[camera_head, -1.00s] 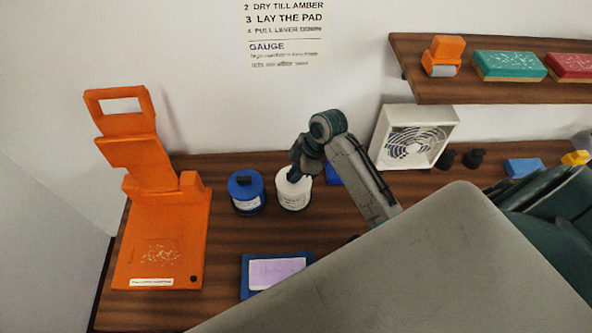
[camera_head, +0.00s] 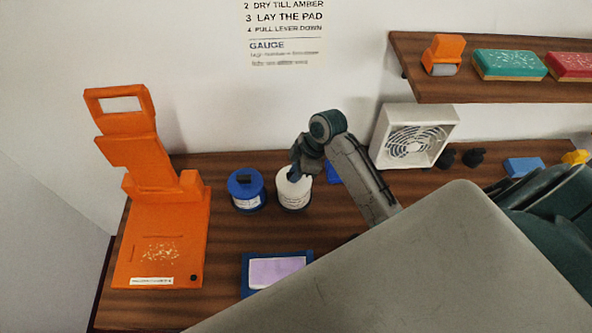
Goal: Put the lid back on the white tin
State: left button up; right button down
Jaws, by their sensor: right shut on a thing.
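The white tin (camera_head: 294,193) stands upright on the wooden counter, to the right of a blue tin (camera_head: 246,193) with a blue lid. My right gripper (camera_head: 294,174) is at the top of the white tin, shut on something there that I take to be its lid. The gripper and its wrist hide most of that part, so I cannot tell whether the lid sits flush on the tin. My left gripper is not in view.
An orange lever press (camera_head: 160,240) stands at the left. A blue tray with a lilac pad (camera_head: 277,272) lies in front. A white fan (camera_head: 415,138) stands behind my right arm. A shelf (camera_head: 440,90) holds an orange roller and colored blocks.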

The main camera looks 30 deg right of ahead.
jog(key=c, duration=0.8)
grip_release()
jog(key=shift+r, duration=3.55)
grip_shut()
jog(key=shift+f, duration=0.2)
